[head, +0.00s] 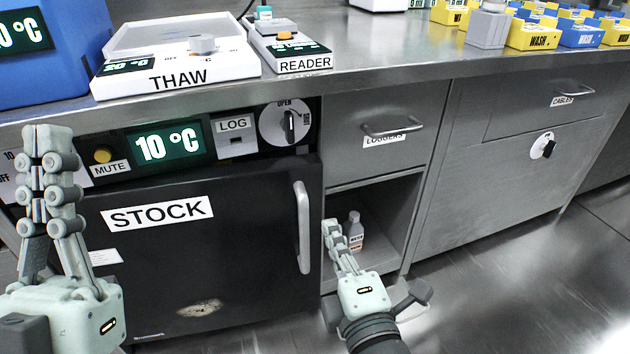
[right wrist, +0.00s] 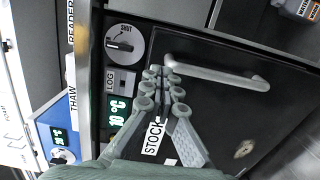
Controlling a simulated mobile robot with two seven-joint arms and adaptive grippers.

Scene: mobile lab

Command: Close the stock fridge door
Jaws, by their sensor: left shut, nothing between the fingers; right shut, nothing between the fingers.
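The stock fridge door (head: 240,260) is black, with a STOCK label and a vertical grey handle (head: 302,228) near its right edge. It looks flush or nearly flush with the cabinet front; I cannot tell whether a small gap remains. The latch knob (head: 290,125) above it points up to OPEN, with SHUT at its right. My right gripper (head: 331,228) is shut and empty, just right of the handle in the head view. In the right wrist view, its fingertips (right wrist: 162,72) overlap the handle's end (right wrist: 215,73); contact is unclear. My left gripper (head: 47,135) is shut and empty at the far left, in front of the control panel.
An open cubby (head: 375,215) holding a small bottle (head: 354,233) lies right of the fridge. The LOGGERS drawer (head: 380,150) is above it. The counter (head: 400,55) carries the THAW unit (head: 180,60) and the READER (head: 288,47). The floor (head: 500,290) at right is clear.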

